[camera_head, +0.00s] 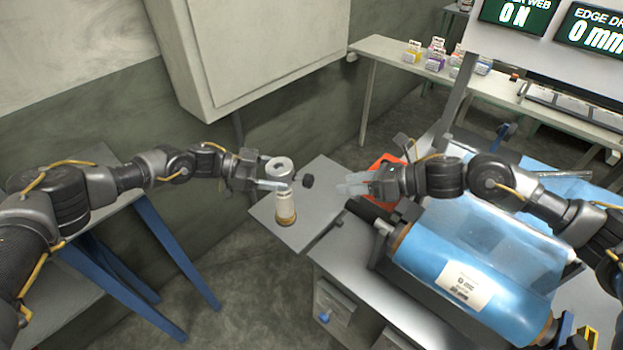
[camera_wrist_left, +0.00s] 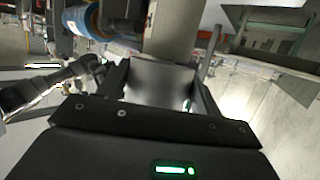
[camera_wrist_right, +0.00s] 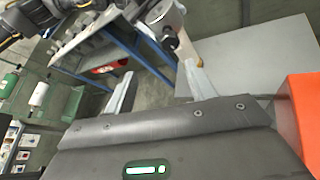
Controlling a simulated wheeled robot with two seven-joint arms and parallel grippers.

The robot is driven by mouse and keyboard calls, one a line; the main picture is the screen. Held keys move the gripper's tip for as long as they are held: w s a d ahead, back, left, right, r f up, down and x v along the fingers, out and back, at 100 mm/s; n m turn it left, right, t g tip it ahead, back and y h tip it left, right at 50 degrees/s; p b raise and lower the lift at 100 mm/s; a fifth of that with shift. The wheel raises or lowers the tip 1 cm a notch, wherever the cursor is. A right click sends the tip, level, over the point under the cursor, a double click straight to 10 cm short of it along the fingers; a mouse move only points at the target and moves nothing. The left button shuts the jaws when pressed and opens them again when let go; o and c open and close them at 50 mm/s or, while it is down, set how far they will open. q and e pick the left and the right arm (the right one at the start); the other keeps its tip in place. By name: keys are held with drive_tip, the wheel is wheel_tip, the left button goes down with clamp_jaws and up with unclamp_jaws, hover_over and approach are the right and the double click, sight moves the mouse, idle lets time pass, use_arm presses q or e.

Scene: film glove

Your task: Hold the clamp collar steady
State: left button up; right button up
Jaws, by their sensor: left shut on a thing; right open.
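The clamp collar (camera_head: 279,167) is a silver ring with a black knob (camera_head: 308,180) on its right side. It sits at the top of an upright, pale labelled core (camera_head: 286,207) on a small grey table. My left gripper (camera_head: 274,184) is shut on the collar from the left. The collar's grey side fills the gap between the fingers in the left wrist view (camera_wrist_left: 160,82). My right gripper (camera_head: 352,184) is open and empty, to the right of the knob and apart from it. The right wrist view shows the collar (camera_wrist_right: 165,17) and knob (camera_wrist_right: 170,43) beyond its fingers.
A blue film roll (camera_head: 470,270) lies on the machine at the right. An orange-red tray (camera_head: 384,166) is close behind my right gripper. The small grey table (camera_head: 325,180) has clear room around the core. A grey wall cabinet (camera_head: 255,50) stands behind.

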sight(312, 180)
drive_tip(key=w+a+f+n, duration=0.1)
drive_tip(key=w+a, duration=0.1)
drive_tip(key=a, duration=0.1)
drive_tip(key=w+a+f+n+t, duration=0.1)
drive_tip(key=w+a+f, duration=0.1)
drive_tip(key=a, duration=0.1)
drive_tip(key=w+a+f+n, duration=0.1)
drive_tip(key=a, duration=0.3)
drive_tip(key=shift+w+f+h, duration=0.25)
drive_tip(key=shift+w+h, duration=0.15)
drive_tip(key=c, duration=1)
